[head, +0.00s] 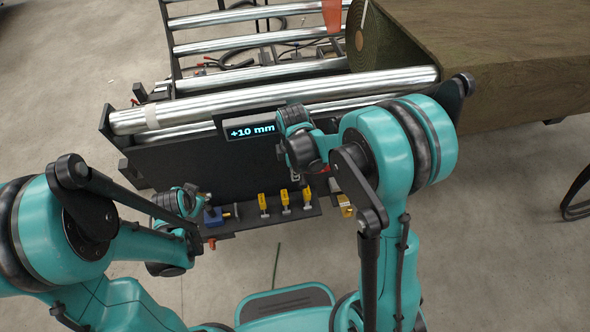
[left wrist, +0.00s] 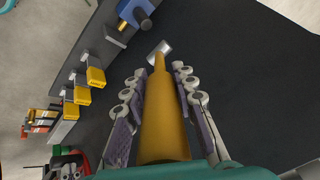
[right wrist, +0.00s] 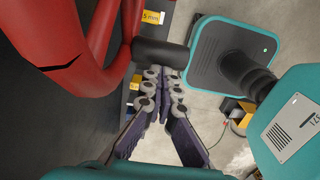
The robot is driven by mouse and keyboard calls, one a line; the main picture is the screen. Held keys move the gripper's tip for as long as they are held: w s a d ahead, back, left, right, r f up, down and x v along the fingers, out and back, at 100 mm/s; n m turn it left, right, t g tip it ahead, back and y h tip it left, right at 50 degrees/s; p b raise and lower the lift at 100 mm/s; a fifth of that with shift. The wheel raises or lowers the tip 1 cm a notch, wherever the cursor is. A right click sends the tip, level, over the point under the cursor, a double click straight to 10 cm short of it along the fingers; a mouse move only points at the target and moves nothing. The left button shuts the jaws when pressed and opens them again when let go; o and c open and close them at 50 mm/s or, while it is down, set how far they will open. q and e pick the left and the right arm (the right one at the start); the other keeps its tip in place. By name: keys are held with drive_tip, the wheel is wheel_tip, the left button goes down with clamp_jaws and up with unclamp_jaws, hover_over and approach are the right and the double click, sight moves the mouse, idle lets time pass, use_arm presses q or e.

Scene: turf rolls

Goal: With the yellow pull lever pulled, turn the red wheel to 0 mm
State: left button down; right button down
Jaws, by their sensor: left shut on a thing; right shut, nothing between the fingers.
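The yellow pull lever (left wrist: 163,130) lies between the fingers of my left gripper (left wrist: 158,72), which is shut on it, in the left wrist view. In the head view my left arm hides most of the lever. The red wheel (right wrist: 75,50) fills the upper left of the right wrist view, with a black crank knob (right wrist: 160,53) sticking out from it. My right gripper (right wrist: 163,80) is shut and empty, its fingertips right by the knob; I cannot tell if they touch. In the head view my right arm mostly hides the wheel. The display (head: 252,131) reads +10 mm.
Several yellow-topped toggles (head: 285,202) and a blue block (head: 213,216) stand on the ledge below the dark panel (head: 185,160). Steel rollers (head: 280,98) run above it. A large turf roll (head: 480,50) lies at the right. A yellow 5 mm label (right wrist: 153,17) shows beside the wheel.

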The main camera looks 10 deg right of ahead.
drive_tip(key=f+h, duration=0.1)
drive_tip(key=d+f+h, duration=0.1)
drive_tip(key=f+h, duration=0.1)
drive_tip(key=shift+f, duration=0.3)
drive_tip(key=f+h, duration=0.1)
drive_tip(key=d+f+h, duration=0.1)
drive_tip(key=shift+h, duration=0.3)
drive_tip(key=d+f+h, duration=0.3)
drive_tip(key=d+h, duration=0.3)
drive_tip(key=h, duration=0.2)
drive_tip(key=shift+d+f, duration=0.1)
